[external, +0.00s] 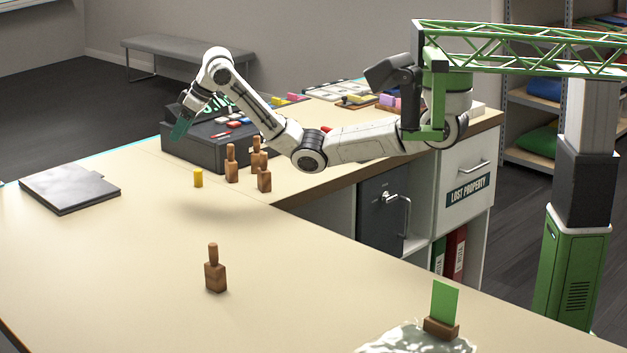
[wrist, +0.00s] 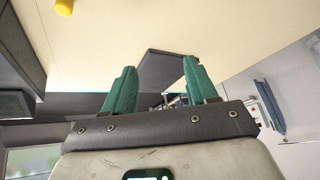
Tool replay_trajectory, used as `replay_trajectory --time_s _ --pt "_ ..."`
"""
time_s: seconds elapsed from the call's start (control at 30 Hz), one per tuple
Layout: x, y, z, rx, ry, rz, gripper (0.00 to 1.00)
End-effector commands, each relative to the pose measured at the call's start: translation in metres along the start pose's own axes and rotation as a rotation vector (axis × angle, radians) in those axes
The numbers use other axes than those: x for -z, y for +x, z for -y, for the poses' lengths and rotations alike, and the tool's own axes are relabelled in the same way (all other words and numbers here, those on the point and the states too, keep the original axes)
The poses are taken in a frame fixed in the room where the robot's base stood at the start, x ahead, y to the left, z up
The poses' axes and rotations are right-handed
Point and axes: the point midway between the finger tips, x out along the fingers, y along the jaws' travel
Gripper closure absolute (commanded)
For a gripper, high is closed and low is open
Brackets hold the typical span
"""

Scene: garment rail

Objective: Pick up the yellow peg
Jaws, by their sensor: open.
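The yellow peg (external: 198,178) is a short upright cylinder standing on the cream counter (external: 120,240), left of several wooden stamps. It also shows in the wrist view as a yellow shape (wrist: 64,7) at the top left edge, partly cut off. My gripper (external: 181,128) is raised above the counter, up and slightly left of the peg in the external view, beside the dark box. In the wrist view its two green fingers (wrist: 158,75) are spread apart with nothing between them. The peg is clear of my gripper.
Brown wooden stamps (external: 231,165) stand close right of the peg. A dark box (external: 205,150) with small coloured pieces on top is behind it. A dark flat pad (external: 69,188) lies at left. One stamp (external: 215,270) stands alone in front. The counter between is clear.

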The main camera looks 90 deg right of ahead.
Motion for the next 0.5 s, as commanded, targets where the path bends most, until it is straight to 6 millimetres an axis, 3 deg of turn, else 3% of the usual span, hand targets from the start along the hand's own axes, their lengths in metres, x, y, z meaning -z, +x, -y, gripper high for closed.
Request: replay_trajectory --time_s 0.03,0.2,0.33,0.5 --pt "-0.012 0.01 -0.034 -0.02 -0.015 0.021 0.43" --pt "-0.047 0.03 -0.104 -0.039 -0.085 0.094 0.43" --pt "-0.066 0.037 -0.133 -0.038 -0.114 0.13 0.43" --pt "-0.074 0.049 -0.143 -0.035 -0.125 0.147 0.43"
